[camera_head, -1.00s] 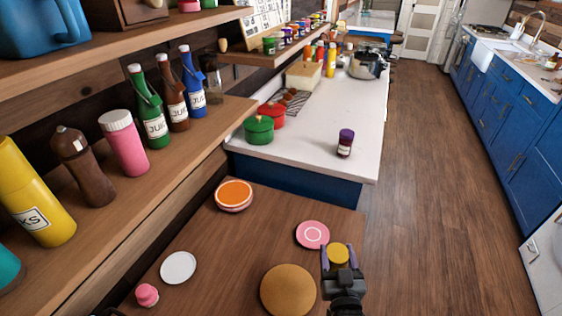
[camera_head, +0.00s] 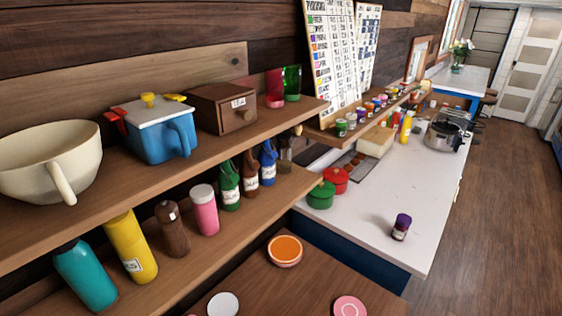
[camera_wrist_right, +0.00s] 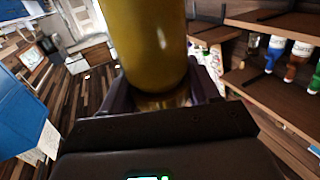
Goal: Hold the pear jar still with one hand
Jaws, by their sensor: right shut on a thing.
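In the right wrist view a yellow jar (camera_wrist_right: 147,42), smooth and slightly see-through, stands up between the fingers of my right gripper (camera_wrist_right: 162,90). The gripper is shut on its lower part, one dark purple finger on each side. No label shows on the side facing the camera, so I cannot read whether it is the pear jar. Its top is cut off by the picture edge. Neither gripper shows in the head view, and my left gripper is in no view.
A brown table (camera_head: 262,292) holds an orange-topped round container (camera_head: 285,250), a white disc (camera_head: 223,304) and a pink disc (camera_head: 349,307). Wall shelves (camera_head: 205,245) with bottles stand at left. A purple-lidded jar (camera_head: 401,228) stands on the white counter (camera_head: 380,200).

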